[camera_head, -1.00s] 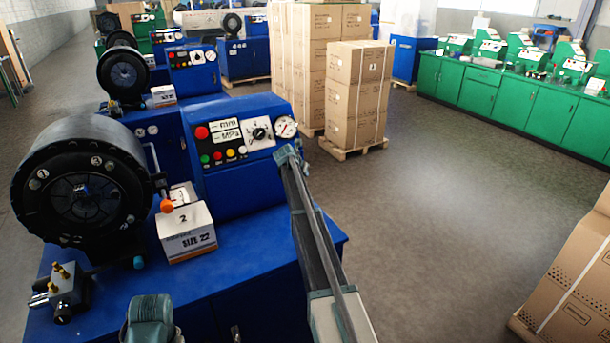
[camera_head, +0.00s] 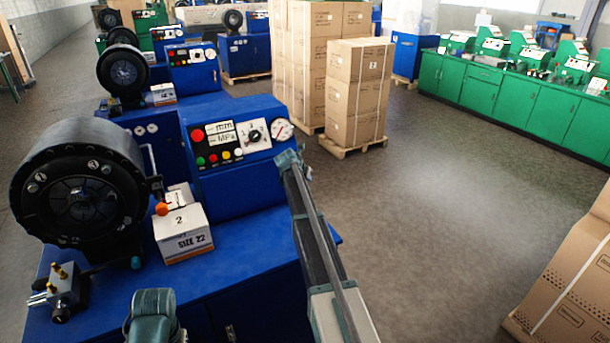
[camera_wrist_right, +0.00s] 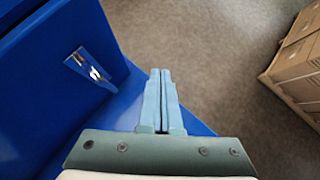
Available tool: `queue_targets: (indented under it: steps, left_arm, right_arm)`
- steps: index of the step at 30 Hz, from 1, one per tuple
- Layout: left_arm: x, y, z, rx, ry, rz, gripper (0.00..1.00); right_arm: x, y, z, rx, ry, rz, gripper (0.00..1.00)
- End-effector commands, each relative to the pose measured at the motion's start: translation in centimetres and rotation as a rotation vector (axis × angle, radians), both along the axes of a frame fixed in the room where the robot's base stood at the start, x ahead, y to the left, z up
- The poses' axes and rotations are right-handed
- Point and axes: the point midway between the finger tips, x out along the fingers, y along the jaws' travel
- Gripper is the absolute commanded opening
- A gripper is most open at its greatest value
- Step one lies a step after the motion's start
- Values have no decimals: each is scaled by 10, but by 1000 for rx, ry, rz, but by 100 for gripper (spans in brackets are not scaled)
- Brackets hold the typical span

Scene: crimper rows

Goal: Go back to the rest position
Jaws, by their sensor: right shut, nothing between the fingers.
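My right arm rises from the bottom of the head view to a teal end (camera_head: 290,160), in front of the right side of the blue crimper bench. The right wrist view shows my right gripper (camera_wrist_right: 160,75) with its two blue-grey fingers together and nothing between them. The floor and the edge of a blue cabinet lie beyond the fingers. A teal part of my own body (camera_head: 150,315) shows at the bottom left of the head view. I see no left fingers.
The crimper (camera_head: 90,195) has a round black head, a control panel (camera_head: 235,140) and a white box marked SIZE 22 (camera_head: 183,232). A cabinet handle (camera_wrist_right: 90,65) is near my right gripper. Cartons (camera_head: 355,95) stand behind, others (camera_head: 575,285) at right. Open floor (camera_head: 440,200) lies between.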

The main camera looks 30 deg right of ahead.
Motion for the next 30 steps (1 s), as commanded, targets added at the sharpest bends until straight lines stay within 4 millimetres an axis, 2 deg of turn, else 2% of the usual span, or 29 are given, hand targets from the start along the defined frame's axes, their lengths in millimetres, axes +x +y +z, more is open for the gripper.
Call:
queue_targets:
  steps: [1,3,9,20,23,26,29,30]
  left_arm:
    - [0,0,14,0,0,-1,42]
    - [0,0,25,0,0,-1,42]
    - [0,0,43,0,0,-2,42]
    - [0,0,43,0,0,-2,42]
    - [0,0,43,0,0,-2,42]
    - [0,0,41,0,0,-2,42]
    - [0,0,39,0,0,-2,42]
    - [0,0,38,0,0,-2,42]
  right_arm:
    - [-11,0,14,0,0,-1,0]
    - [-21,1,25,0,-1,-2,0]
    - [-41,1,43,1,1,-1,0]
    - [-44,0,43,0,0,-1,0]
    - [-46,6,42,10,-6,-9,0]
    - [-55,35,36,69,-38,-57,0]
    - [-74,92,25,188,-101,-163,0]
    - [-84,118,20,247,-128,-220,0]
